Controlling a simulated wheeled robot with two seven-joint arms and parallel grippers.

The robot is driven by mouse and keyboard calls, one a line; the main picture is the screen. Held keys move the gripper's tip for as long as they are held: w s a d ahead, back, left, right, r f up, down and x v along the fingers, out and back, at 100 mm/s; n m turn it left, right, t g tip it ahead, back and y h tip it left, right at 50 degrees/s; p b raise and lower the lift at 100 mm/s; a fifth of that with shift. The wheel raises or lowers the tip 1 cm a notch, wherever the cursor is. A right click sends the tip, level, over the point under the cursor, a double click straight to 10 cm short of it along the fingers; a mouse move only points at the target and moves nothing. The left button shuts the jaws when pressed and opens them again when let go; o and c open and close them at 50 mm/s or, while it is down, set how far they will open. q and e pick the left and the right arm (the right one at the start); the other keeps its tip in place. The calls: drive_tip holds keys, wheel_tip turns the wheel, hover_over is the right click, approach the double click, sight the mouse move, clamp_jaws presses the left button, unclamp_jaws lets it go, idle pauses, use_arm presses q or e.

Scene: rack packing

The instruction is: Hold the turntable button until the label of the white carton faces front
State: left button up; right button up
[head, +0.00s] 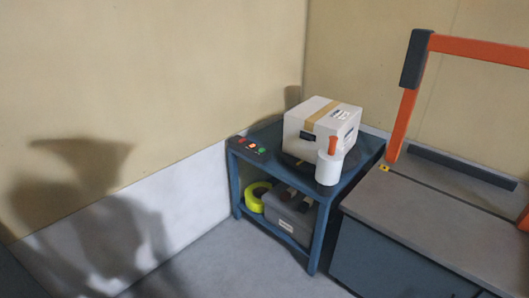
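The white carton (300,121) stands upright on a dark turntable (292,159) on top of a blue table. Brown tape runs over its top and down one side. A small dark mark shows on its left-hand visible face. A white label (348,137) shows on its right-hand visible face, and another white patch is on the top. A small button panel (252,148) lies at the table's left corner, with red, pale orange and green buttons. Which one drives the turntable cannot be told. Neither of my grippers is in the head view.
A white container (328,170) with an orange top stands before the carton. Yellow tape (256,195) and a grey box (288,217) fill the lower shelf. A grey-topped unit (433,206) with an orange frame (404,120) stands right. Floor in front is clear.

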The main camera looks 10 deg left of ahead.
idle(0.4)
use_arm(q)
clamp_jaws()
idle(1.5)
